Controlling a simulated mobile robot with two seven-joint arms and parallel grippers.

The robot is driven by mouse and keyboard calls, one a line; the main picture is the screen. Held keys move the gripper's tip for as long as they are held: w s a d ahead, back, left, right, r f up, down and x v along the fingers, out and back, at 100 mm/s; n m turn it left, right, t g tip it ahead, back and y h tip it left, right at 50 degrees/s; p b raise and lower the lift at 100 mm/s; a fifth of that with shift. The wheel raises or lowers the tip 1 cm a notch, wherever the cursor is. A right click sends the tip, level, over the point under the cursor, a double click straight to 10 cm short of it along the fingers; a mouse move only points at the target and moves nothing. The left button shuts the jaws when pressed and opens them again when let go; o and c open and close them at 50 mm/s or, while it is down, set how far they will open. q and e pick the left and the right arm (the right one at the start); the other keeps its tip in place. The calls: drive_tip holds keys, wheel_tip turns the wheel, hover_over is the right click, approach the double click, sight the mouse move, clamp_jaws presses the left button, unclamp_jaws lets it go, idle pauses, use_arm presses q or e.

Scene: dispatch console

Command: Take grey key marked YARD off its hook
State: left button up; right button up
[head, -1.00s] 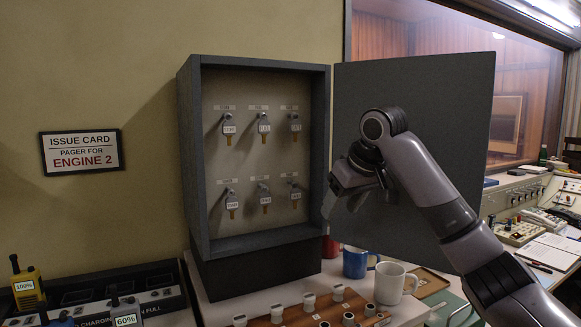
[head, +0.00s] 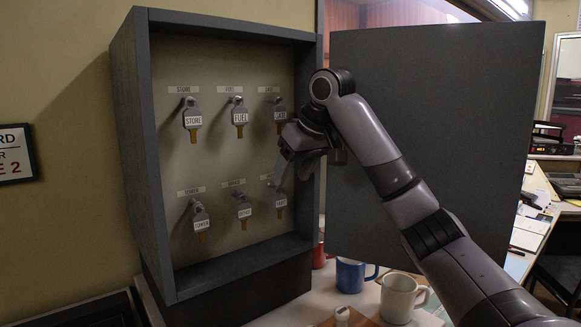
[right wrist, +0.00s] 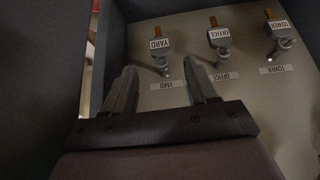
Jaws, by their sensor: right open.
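The grey YARD key (head: 281,203) hangs on its hook at the bottom right of the open key cabinet (head: 225,160), its lettering hard to read in the head view. In the right wrist view the YARD key (right wrist: 160,56) appears upside down, with its tag readable. My right gripper (head: 285,170) is inside the cabinet opening near its right wall, above the YARD key in the picture. In the wrist view its two open fingers (right wrist: 161,68) appear on either side of the YARD hook and key. Nothing is between them in a grip. My left gripper is not in view.
The OFFICE key (head: 243,207) and TOWER key (head: 201,218) hang to the left in the same row. The open cabinet door (head: 455,130) stands behind my right arm. Mugs (head: 402,298) stand below.

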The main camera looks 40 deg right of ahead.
sight(281, 199)
drive_tip(key=shift+x, duration=4)
drive_tip(key=c, duration=0.9)
